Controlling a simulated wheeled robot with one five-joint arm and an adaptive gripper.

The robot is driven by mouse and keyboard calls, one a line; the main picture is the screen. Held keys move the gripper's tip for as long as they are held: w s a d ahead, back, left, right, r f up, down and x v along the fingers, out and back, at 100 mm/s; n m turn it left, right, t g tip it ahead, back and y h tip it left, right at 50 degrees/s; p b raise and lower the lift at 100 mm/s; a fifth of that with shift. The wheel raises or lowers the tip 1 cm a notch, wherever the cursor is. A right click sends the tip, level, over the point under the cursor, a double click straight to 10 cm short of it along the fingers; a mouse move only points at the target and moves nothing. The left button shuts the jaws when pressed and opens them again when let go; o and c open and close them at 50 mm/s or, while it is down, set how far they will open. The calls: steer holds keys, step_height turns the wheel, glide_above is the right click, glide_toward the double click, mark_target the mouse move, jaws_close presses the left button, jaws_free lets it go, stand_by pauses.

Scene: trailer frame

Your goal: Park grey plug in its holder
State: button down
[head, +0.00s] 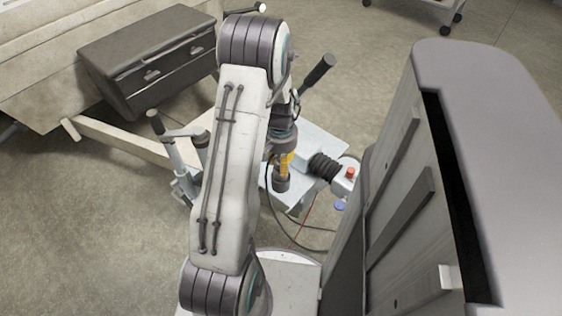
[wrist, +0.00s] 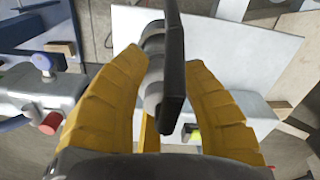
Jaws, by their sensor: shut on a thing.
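My gripper (head: 286,163) is low over the light plate of the trailer frame in the head view, largely behind my arm. Its yellow fingers fill both sides of the wrist view (wrist: 165,62). They are shut on the grey plug (wrist: 153,82), a dark grey ridged body with a long flat dark part beside it. In the head view the plug (head: 281,184) shows just below the yellow fingers. I cannot make out the plug's holder for certain in either view.
A coupling head with a red button (head: 350,172) and black bellows (head: 324,166) is right of my gripper. A black cable (head: 285,227) loops below. The light plate (head: 318,140) lies around it. A jack with a crank (head: 178,160) stands left; a dark box (head: 150,62) is behind.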

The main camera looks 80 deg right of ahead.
steer(key=shift+f, duration=0.3)
steer(key=c, duration=0.8)
jaws_free()
steer(key=shift+r, duration=0.1)
step_height(320, 180, up, 12)
steer(key=shift+f, duration=0.1)
